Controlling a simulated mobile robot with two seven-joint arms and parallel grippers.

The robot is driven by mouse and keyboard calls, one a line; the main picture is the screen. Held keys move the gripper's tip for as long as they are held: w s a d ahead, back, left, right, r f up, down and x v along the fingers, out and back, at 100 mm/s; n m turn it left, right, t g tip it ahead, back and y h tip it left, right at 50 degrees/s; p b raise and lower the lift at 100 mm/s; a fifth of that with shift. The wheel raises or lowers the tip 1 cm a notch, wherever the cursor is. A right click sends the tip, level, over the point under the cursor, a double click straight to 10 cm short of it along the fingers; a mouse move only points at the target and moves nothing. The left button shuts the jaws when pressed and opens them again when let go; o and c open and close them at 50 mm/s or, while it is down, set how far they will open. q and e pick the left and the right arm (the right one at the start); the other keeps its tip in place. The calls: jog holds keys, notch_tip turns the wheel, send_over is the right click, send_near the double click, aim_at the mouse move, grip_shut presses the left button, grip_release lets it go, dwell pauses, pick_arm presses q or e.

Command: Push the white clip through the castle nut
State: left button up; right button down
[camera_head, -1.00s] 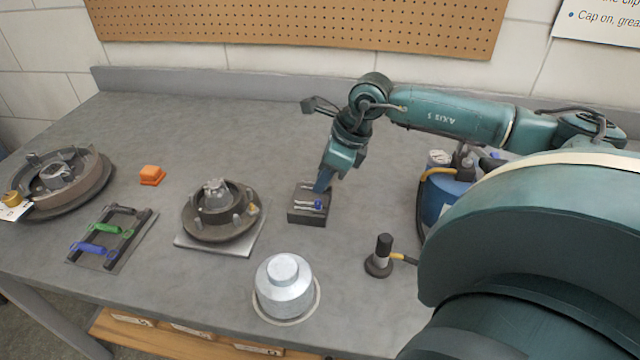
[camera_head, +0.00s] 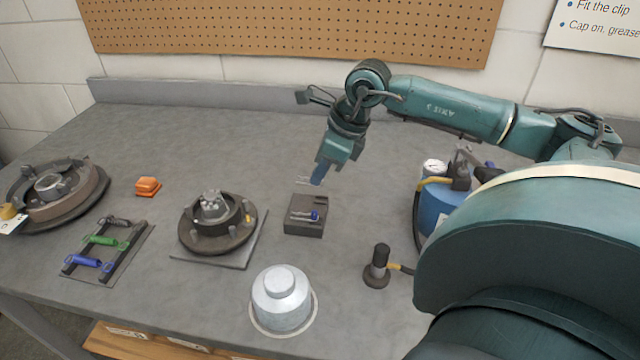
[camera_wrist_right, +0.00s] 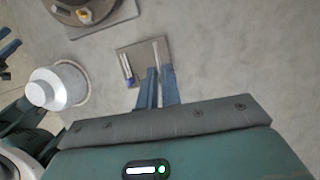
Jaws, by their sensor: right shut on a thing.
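My right gripper (camera_head: 317,181) is shut on the white clip (camera_head: 302,180), whose thin legs stick out to the left of the fingertips. It holds the clip above the dark clip block (camera_head: 305,229). In the right wrist view, the fingers (camera_wrist_right: 155,88) are close together, with the pale clip (camera_wrist_right: 155,50) beyond their tips. A blue-ended clip (camera_head: 306,215) stays on the block. The castle nut (camera_head: 211,199) sits at the centre of the hub (camera_head: 190,218), left of the gripper and apart from it. My left gripper is not in view.
A silver cap (camera_head: 282,300) stands in front of the hub. A black-handled tool (camera_head: 380,262) and a blue canister (camera_head: 436,208) are at the right. A spring rack (camera_head: 104,250), orange block (camera_head: 148,187) and second hub (camera_head: 58,190) are at the left. The back of the bench is clear.

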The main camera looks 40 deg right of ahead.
notch_tip(320, 180, up, 6)
notch_tip(320, 180, up, 4)
jog(key=p, duration=0.3)
jog(key=shift+f, duration=0.15)
jog(key=shift+s+a, duration=0.1)
dwell(0.4)
